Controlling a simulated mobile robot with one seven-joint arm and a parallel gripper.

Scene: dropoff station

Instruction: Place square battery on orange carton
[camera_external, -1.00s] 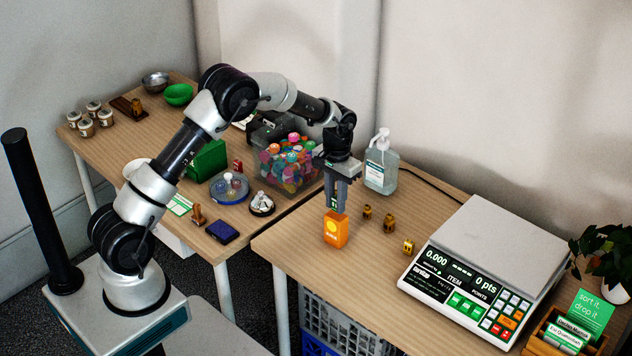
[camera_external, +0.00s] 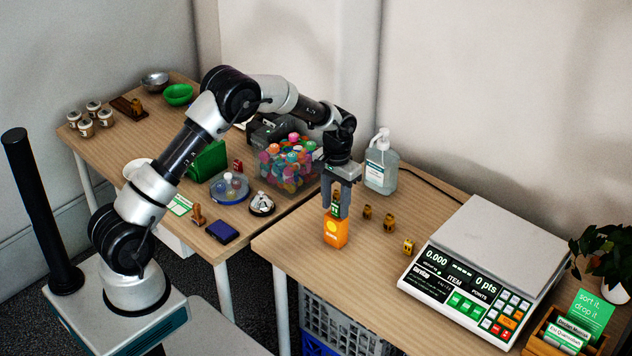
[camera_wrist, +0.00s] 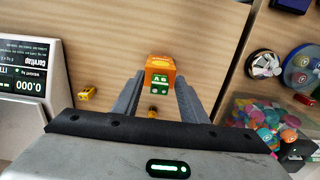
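The orange carton (camera_external: 335,232) stands upright on the right-hand table, and its top shows in the wrist view (camera_wrist: 160,64). The small square battery (camera_external: 336,208), green with a gold and dark end, stands on top of the carton; its green face shows in the wrist view (camera_wrist: 160,83). My gripper (camera_external: 338,211) points down over the carton. Its fingers are spread on either side of the battery, with visible gaps between them and it in the wrist view (camera_wrist: 158,101).
A sanitizer bottle (camera_external: 381,168) stands behind, and a scale (camera_external: 490,250) sits to the right. A clear bin of colourful items (camera_external: 288,165) is on the left table. The table front (camera_external: 375,290) is clear.

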